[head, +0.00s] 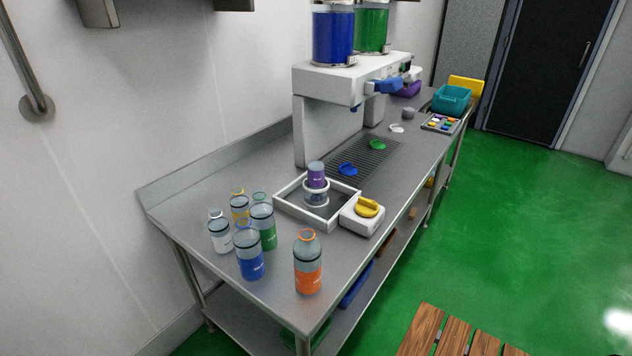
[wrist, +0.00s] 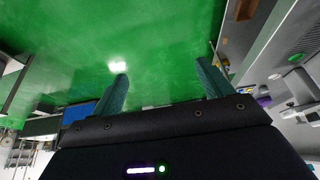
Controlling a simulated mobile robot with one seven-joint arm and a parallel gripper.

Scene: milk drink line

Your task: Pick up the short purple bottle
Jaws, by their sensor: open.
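The short purple bottle (head: 317,177) stands in the white-rimmed tray (head: 289,210) on the steel counter in the head view. Its purple upper part shows clearly, and its lower part sits in or behind a pale ring. My gripper (wrist: 164,72) shows in the wrist view with its two teal fingers wide apart and nothing between them. It faces the green floor. The purple bottle cannot be made out in the wrist view, and my gripper is not in the head view.
Several bottles stand left of the tray, including blue (head: 250,262), green (head: 268,236), white (head: 220,238) and orange (head: 308,276). A white box with a yellow knob (head: 367,207) adjoins the tray. The dispenser (head: 345,80) stands behind. A wooden slatted surface (head: 450,335) is at the front.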

